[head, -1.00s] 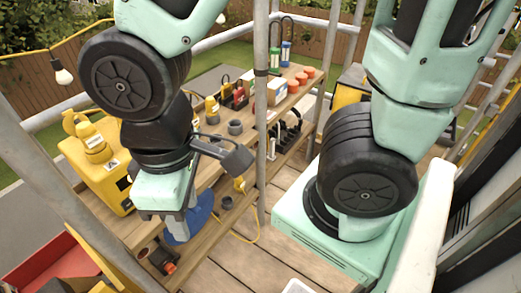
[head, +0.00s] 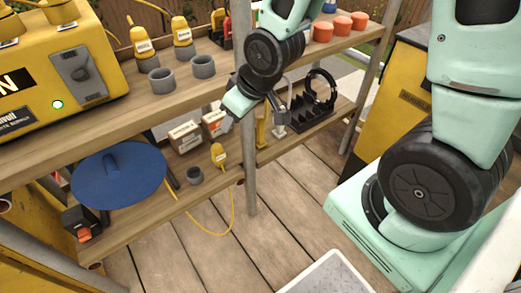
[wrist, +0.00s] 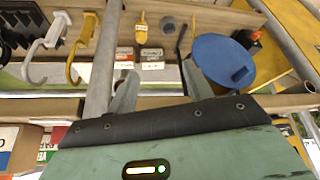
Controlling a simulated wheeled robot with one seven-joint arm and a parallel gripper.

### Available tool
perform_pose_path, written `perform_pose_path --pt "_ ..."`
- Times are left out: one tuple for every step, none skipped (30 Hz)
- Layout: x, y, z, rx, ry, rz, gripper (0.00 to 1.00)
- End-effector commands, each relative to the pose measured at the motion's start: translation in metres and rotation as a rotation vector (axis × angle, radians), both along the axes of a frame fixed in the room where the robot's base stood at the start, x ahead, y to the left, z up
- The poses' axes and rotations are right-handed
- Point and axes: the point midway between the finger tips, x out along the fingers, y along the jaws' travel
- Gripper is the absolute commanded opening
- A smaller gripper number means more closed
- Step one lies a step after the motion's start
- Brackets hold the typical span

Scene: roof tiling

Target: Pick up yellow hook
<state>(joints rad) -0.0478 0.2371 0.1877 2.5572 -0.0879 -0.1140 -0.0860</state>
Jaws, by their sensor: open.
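The yellow hook (wrist: 76,58) is in the left part of the wrist view, beside a white hook (wrist: 40,50). A grey scaffold pole (wrist: 104,55) stands between the yellow hook and my gripper's middle line. In the head view, the yellow hook (head: 262,131) shows partly, on the lower shelf just right of the pole. My gripper (wrist: 160,88) is open, with nothing between its fingers; the hook lies outside them, to the left in the wrist view. In the head view, its fingertips are not clearly visible.
The lower shelf (head: 135,238) also holds a blue disc (head: 118,173), small boxes (head: 185,136), a yellow corded piece (head: 218,155), a grey cup (head: 194,175) and a black rack (head: 300,118). The upper shelf (head: 130,105) is close above.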

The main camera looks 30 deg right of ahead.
Motion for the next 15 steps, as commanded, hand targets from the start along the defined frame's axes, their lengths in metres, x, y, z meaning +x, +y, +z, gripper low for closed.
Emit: perform_pose_path --pt "0.007 -0.01 -0.042 0.003 -0.019 -0.02 0.51" --pt "0.012 -0.016 -0.054 0.006 -0.035 -0.03 0.51" --pt "0.018 -0.024 -0.071 0.008 -0.055 -0.043 0.51" --pt "0.023 -0.03 -0.083 0.01 -0.072 -0.051 0.51" --pt "0.027 -0.036 -0.096 0.011 -0.088 -0.06 0.51" --pt "0.032 -0.045 -0.112 0.013 -0.108 -0.075 0.51" --pt "0.036 -0.051 -0.124 0.014 -0.124 -0.083 0.51" --pt "0.039 -0.057 -0.137 0.015 -0.14 -0.093 0.51" --pt "0.043 -0.066 -0.153 0.017 -0.16 -0.105 0.51" --pt "0.046 -0.072 -0.165 0.017 -0.176 -0.115 0.51" --pt "0.049 -0.078 -0.176 0.017 -0.192 -0.123 0.51" --pt "0.052 -0.086 -0.191 0.018 -0.211 -0.133 0.51" --pt "0.055 -0.092 -0.2 0.018 -0.227 -0.142 0.51" --pt "0.057 -0.097 -0.209 0.019 -0.241 -0.147 0.51" --pt "0.059 -0.105 -0.221 0.018 -0.259 -0.156 0.51"
